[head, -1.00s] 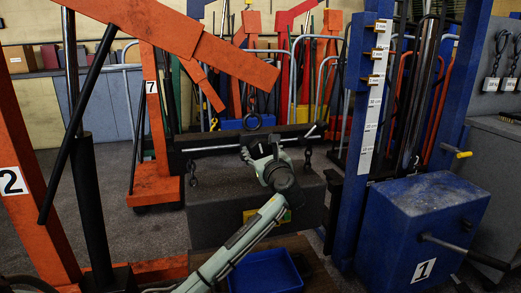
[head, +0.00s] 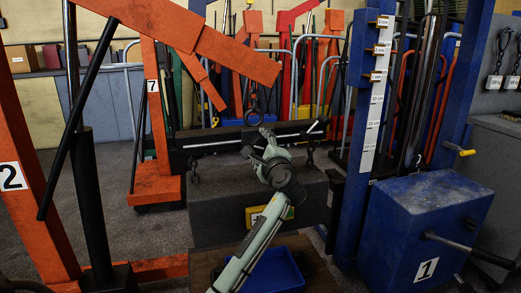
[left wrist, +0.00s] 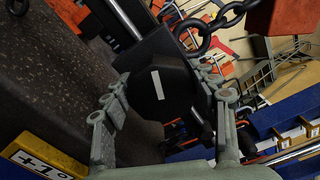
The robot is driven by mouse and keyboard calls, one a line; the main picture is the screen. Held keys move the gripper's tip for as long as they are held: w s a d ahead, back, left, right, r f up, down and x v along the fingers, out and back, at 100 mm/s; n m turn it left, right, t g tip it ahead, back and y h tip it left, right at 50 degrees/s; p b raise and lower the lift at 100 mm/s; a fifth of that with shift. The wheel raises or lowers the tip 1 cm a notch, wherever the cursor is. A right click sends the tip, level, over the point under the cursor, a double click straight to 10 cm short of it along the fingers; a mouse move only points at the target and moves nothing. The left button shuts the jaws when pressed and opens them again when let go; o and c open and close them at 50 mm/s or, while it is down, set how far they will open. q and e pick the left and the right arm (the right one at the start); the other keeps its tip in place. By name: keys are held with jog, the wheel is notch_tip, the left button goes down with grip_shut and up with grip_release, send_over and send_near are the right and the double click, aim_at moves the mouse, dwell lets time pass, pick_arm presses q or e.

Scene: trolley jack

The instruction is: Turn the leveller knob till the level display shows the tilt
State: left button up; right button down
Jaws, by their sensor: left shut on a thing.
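The leveller knob (left wrist: 160,88) is black with a white bar on its face, and shows in the left wrist view. My left gripper (left wrist: 157,105) is shut on it, one finger on each side. In the head view my left gripper (head: 262,148) is at the middle of the black lifting beam (head: 205,141), and hides the knob there. The level display (left wrist: 42,162) is a yellow-framed white plate at the lower left of the wrist view. It also shows in the head view (head: 254,216) on the grey block, partly behind my arm. Its reading is too small to tell. My right gripper is not in view.
The orange crane (head: 190,30) holds the beam by a hook and chain. The grey block (head: 215,205) is below the beam. A blue tray (head: 275,272) is in front. A blue jack (head: 425,220) with a handle stands at right.

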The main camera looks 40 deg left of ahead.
pick_arm(q)
jog(key=n+b, duration=0.1)
jog(key=n, duration=0.1)
jog(key=n+b, duration=0.1)
jog(key=n, duration=0.1)
jog(key=f+n+b, duration=0.1)
jog(key=n, duration=0.2)
jog(key=shift+s+b, duration=0.1)
jog(key=shift+b, duration=0.3)
jog(key=shift+a+n+b, duration=0.1)
jog(key=shift+n+b, duration=0.2)
jog(key=shift+n, duration=0.4)
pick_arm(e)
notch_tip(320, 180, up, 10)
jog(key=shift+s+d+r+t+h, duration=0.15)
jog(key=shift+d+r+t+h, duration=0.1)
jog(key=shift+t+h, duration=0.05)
pick_arm(q)
jog(key=o, duration=1.2)
jog(key=shift+s+r, duration=0.1)
jog(key=shift+r, duration=0.05)
